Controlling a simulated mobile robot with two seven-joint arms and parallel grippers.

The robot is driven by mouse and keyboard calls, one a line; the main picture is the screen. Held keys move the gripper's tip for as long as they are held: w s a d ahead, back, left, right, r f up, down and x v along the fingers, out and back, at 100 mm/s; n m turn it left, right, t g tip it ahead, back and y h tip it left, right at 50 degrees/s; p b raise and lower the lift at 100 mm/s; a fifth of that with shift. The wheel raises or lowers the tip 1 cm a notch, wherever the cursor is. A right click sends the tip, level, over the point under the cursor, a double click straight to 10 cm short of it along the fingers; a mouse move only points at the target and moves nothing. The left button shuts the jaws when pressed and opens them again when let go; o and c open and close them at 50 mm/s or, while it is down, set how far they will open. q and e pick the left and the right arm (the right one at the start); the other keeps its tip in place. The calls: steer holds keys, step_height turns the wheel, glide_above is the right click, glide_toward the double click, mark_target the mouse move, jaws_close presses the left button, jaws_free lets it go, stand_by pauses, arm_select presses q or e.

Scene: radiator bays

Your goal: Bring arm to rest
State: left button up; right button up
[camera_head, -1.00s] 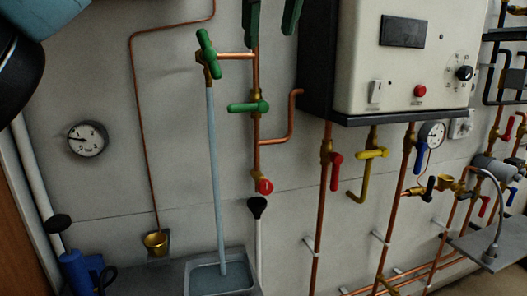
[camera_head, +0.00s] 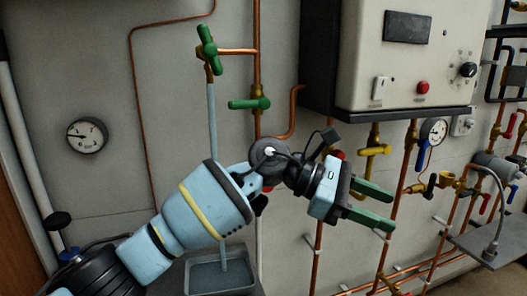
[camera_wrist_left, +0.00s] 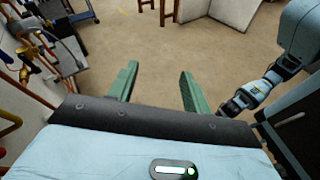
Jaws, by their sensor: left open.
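My left arm (camera_head: 205,205) reaches in from the lower left, in front of the pipe wall. My left gripper (camera_head: 378,207) points to the right, its two green fingers apart with nothing between them. It appears below the boiler and in front of the copper pipes; whether it touches any is not clear, though a gap seems to lie between. In the left wrist view the fingers (camera_wrist_left: 157,82) stand apart over bare floor. Part of another pale blue arm (camera_wrist_left: 300,85), seemingly my right, shows at the right there; its fingers are not seen.
A white boiler (camera_head: 405,55) hangs above the gripper. A green-handled tap (camera_head: 207,50) has a pale blue column below it to a grey basin (camera_head: 205,280). A gauge (camera_head: 87,135) is at left. A shelf (camera_head: 495,240) juts out at right. Open floor (camera_wrist_left: 190,40) shows in the wrist view.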

arm_select(q)
steer(key=w+a+f+m+t+y, duration=0.1)
steer(key=w+a+f+m+t, duration=0.1)
steer(key=a+f+m+t, duration=1.05)
steer(key=w+a+f+m+t+y, duration=0.1)
steer(key=w+a+f+m+t, duration=0.1)
steer(key=a+f+m+t, duration=1.05)
steer(key=s+a+f+n+g+y, duration=0.25)
steer(key=s+f+y, duration=0.2)
steer(key=f, duration=0.35)
steer(key=s+a+f+n+g+y, duration=0.25)
steer(key=s+f, duration=0.25)
steer(key=f, duration=0.4)
steer(key=s+a+f+n+g+y, duration=0.1)
steer(key=s+a+f+n+g, duration=0.2)
steer(key=s, duration=0.5)
steer(key=s+a+f+n+g+y, duration=0.2)
steer(key=s+a+f, duration=0.4)
steer(key=s, duration=0.3)
steer(key=shift+s+f+n+g, duration=0.15)
steer(key=shift+f+n+g, duration=0.4)
steer(key=shift+f, duration=0.35)
